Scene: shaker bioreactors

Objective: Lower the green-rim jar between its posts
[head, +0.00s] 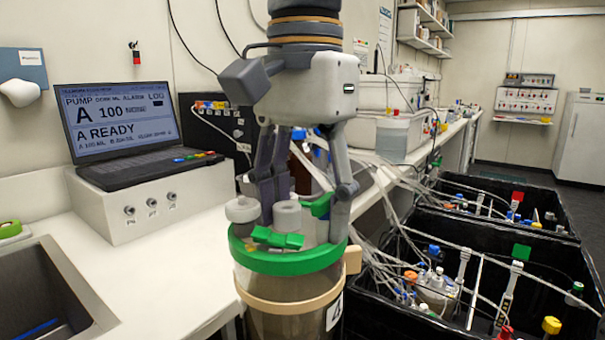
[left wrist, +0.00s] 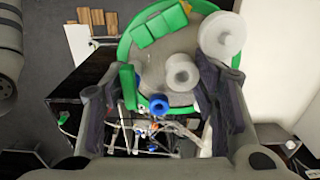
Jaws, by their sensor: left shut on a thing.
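The green-rim jar (head: 288,262) is at the bottom centre of the head view, upright, with a tan band round its brownish body. Its lid carries pale caps and green blocks. My left gripper (head: 307,195) comes down from above and is shut on the jar at its lid; the exact contact is partly hidden. In the left wrist view the green rim (left wrist: 127,42) and white cap (left wrist: 221,36) show between and beyond the fingers (left wrist: 160,95). A green tag (head: 522,251) stands in the near black bin (head: 410,326); the jar is left of that bin. My right gripper is not in view.
The near bin holds another fitted vessel (head: 437,291), pale upright clamps (head: 508,290) and loose tubing. A farther black bin (head: 548,200) has a red tag (head: 517,196). A laptop (head: 125,130) on a white box and a sink (head: 45,290) are at the left.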

